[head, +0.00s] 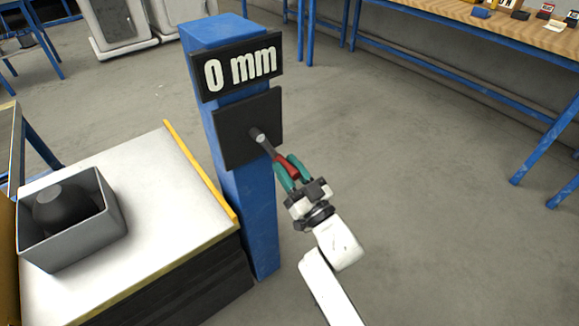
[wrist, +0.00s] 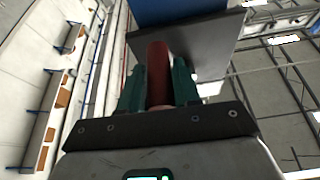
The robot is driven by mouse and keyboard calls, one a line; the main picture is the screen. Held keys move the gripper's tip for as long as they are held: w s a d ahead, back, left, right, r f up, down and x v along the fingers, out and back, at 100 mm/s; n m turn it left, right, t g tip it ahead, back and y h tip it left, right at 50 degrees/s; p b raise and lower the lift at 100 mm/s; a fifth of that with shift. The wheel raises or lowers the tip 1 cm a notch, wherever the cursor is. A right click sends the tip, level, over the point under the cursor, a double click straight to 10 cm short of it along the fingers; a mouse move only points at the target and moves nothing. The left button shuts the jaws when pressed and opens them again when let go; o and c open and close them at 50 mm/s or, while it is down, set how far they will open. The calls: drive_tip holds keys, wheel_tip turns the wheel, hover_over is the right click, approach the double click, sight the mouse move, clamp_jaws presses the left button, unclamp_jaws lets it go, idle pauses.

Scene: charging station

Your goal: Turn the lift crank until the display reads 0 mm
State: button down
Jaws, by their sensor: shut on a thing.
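The display (head: 240,69) on the blue post (head: 252,215) reads 0 mm. Below it is a dark square plate (head: 232,140) with the crank hub (head: 259,136) at its middle. The crank arm points down and to the right, and its red handle (head: 285,166) lies between the teal fingers of my gripper (head: 287,172). My gripper is shut on the handle. In the wrist view the red handle (wrist: 158,72) stands between both fingers, with the dark plate (wrist: 205,45) behind it. The fingers hide part of the handle.
A white-topped lift table (head: 150,215) with a yellow edge stands left of the post and bears a grey box (head: 75,245) holding a dark round object (head: 66,212). A workbench (head: 500,25) with blue legs is at the upper right. The floor to the right is clear.

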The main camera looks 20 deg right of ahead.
drive_tip(key=c, duration=0.9)
unclamp_jaws()
drive_tip(key=shift+s, duration=0.1)
drive_tip(key=p+v, duration=0.1)
drive_tip(key=v, duration=0.9)
drive_tip(key=shift+s+f, duration=0.2)
drive_tip(key=shift+s, duration=0.1)
drive_tip(key=shift+d, duration=0.15)
